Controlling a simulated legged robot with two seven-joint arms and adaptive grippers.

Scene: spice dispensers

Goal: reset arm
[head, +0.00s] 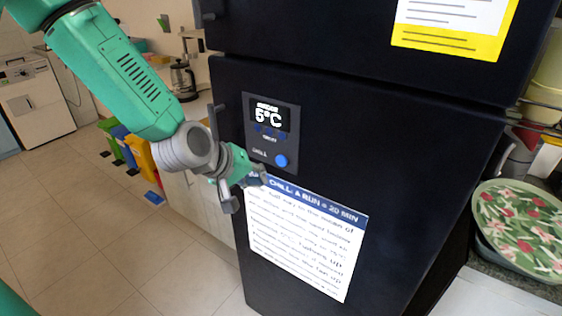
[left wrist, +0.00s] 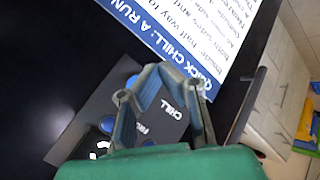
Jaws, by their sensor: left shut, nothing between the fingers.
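My left arm comes in from the upper left in the head view. My left gripper (head: 258,176) is shut and empty in front of the black fridge (head: 390,160), just left of and below the round blue button (head: 281,161) on its control panel (head: 271,130). The display reads 5°C. In the left wrist view the gripper (left wrist: 165,70) has its fingertips together over the panel (left wrist: 85,130), with the blue button (left wrist: 132,80) beside them. I cannot tell whether the fingers touch the panel. My right gripper is not in view.
A white "chill" notice (head: 305,240) is on the fridge door below the panel. A coffee maker (head: 183,80) and coloured bins (head: 140,155) stand at the left. The tiled floor at the left is clear.

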